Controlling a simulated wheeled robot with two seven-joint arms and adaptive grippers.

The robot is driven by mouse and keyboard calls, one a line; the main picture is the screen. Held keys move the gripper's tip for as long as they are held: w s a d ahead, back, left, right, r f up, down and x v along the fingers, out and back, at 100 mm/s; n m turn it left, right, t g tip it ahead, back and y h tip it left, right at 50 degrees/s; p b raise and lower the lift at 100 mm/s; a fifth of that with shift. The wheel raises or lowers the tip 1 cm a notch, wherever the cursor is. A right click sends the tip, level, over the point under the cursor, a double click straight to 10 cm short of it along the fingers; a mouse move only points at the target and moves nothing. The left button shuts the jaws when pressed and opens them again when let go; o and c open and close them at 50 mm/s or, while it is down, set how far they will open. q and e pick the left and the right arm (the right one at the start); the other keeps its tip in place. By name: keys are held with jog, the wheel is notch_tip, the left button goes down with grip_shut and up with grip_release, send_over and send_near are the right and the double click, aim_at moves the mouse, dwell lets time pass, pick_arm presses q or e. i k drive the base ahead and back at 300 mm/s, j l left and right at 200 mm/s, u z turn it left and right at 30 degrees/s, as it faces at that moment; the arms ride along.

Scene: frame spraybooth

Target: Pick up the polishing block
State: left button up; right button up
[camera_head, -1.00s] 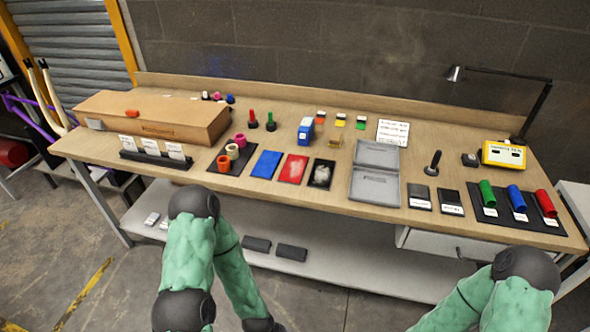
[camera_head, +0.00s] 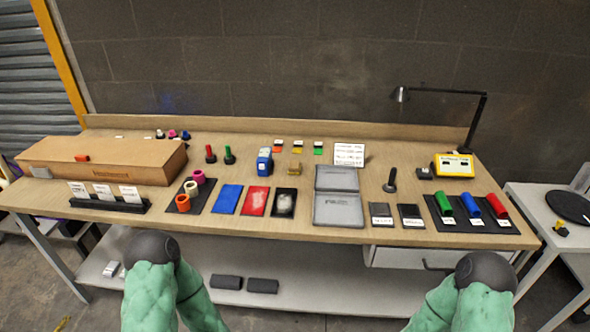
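I cannot tell for sure which object is the polishing block. Two dark flat blocks, a left one (camera_head: 380,210) and a right one (camera_head: 410,212), lie near the front edge, right of an open grey case (camera_head: 338,208). Two more dark blocks, a left one (camera_head: 226,282) and a right one (camera_head: 263,286), lie on the lower shelf. My green arms show at the bottom, but neither gripper is in view.
Blue, red and black pads (camera_head: 256,201) lie along the front. Colored rolls (camera_head: 470,206) sit on a dark mat at right. A cardboard box (camera_head: 110,162) fills the left end. A lamp (camera_head: 402,94) and a yellow device (camera_head: 454,165) stand back right.

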aim_at(294, 167)
jog(key=i+j+z, duration=0.1)
jog(key=i+z, duration=0.15)
jog(key=i, duration=0.2)
jog(key=i+j+z, duration=0.25)
jog(key=i, duration=0.25)
